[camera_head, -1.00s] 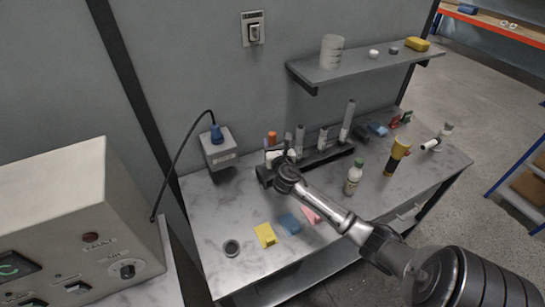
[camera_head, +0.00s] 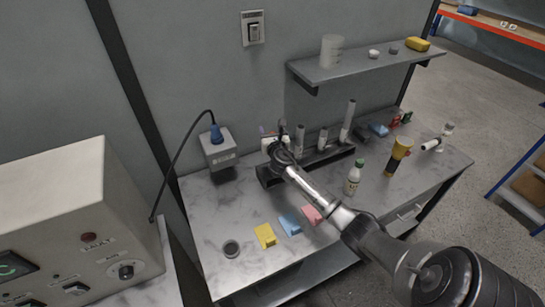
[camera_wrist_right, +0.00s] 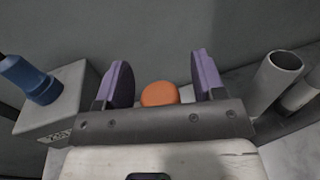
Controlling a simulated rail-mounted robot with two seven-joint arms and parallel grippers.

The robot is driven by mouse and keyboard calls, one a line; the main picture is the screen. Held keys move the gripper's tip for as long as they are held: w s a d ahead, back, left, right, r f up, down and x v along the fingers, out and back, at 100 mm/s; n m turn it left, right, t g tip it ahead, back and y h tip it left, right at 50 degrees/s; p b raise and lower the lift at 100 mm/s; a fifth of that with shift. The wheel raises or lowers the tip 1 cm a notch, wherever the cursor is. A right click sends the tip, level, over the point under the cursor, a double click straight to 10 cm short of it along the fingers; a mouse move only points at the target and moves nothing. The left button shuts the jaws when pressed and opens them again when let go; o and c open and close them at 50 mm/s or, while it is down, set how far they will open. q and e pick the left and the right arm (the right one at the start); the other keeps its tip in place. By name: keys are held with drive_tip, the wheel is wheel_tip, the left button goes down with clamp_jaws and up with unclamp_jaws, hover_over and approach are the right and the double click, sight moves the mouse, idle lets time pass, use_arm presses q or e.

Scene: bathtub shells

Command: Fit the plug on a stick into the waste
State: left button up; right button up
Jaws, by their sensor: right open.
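My right gripper (camera_head: 270,136) is over the left end of the dark rack on the worktop. In the right wrist view its purple finger pads (camera_wrist_right: 160,78) are apart, and an orange rounded top (camera_wrist_right: 159,94) shows between them. This may be the top of the plug's stick; its lower part is hidden, and I cannot tell whether the pads touch it. In the head view the gripper hides it. The waste (camera_head: 231,248) is a round, dark-centred fitting in the worktop at the front left. My left gripper is not in view.
The dark rack (camera_head: 318,158) holds several grey tubes. A grey box with a blue plug (camera_head: 218,147) stands left of it. Yellow (camera_head: 265,235), blue (camera_head: 290,224) and pink (camera_head: 312,214) blocks lie in front. A bottle (camera_head: 353,178) stands to the right.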

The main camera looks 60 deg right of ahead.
drive_tip(key=shift+c, duration=0.3)
clamp_jaws()
idle(0.3)
